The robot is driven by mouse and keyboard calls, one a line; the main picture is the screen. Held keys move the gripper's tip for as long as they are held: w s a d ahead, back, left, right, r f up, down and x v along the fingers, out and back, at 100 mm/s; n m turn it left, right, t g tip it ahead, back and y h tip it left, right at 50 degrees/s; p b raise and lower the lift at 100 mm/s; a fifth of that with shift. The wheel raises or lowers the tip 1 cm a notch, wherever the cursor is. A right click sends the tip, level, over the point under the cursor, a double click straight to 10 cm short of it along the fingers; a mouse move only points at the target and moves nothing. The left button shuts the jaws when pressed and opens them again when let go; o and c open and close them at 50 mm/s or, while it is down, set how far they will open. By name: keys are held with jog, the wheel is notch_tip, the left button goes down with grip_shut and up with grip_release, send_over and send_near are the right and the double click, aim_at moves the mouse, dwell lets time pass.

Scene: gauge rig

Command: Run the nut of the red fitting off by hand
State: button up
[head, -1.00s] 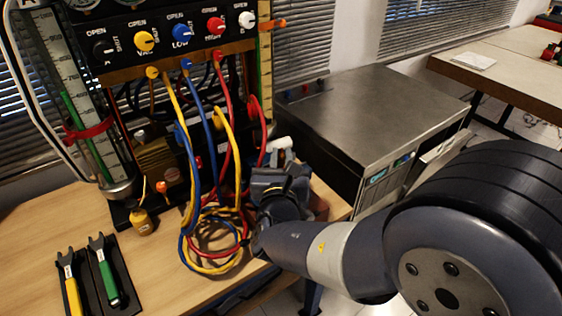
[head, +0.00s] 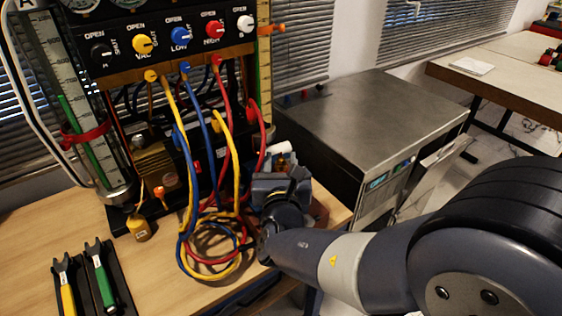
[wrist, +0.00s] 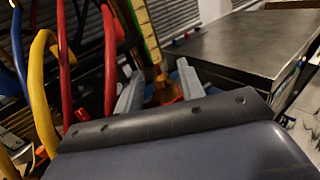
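My gripper (head: 284,182) is at the right end of the gauge rig, low beside the hoses. In the wrist view its two pale grey fingers (wrist: 158,90) stand apart. A small red-orange fitting with a brass stem (wrist: 166,88) shows between or just beyond them. I cannot tell whether either finger touches it. Its lower part is hidden behind the dark gripper body. The red hose (head: 227,110) hangs from the manifold's red port (head: 217,61) into the looped hoses.
Yellow and blue hoses (head: 186,200) loop on the wooden bench (head: 165,270) left of my gripper. A metal-topped box (head: 380,110) stands close on the right. Two wrenches, yellow (head: 67,290) and green (head: 103,280), lie at the front left. A graduated cylinder (head: 75,110) stands at far left.

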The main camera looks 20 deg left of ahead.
jog(key=v, duration=1)
jog(key=shift+s+d, duration=0.15)
jog(key=shift+s, duration=0.2)
jog(key=x, duration=1)
jog(key=shift+w, duration=0.25)
jog(key=shift+w+a+r+p, duration=0.1)
jog(key=shift+w+a+p, duration=0.15)
jog(key=shift+p, duration=0.1)
jog(key=shift+s+h, duration=0.1)
jog(key=shift+h, duration=0.2)
jog(key=shift+d+f, duration=0.1)
jog(key=shift+f, duration=0.1)
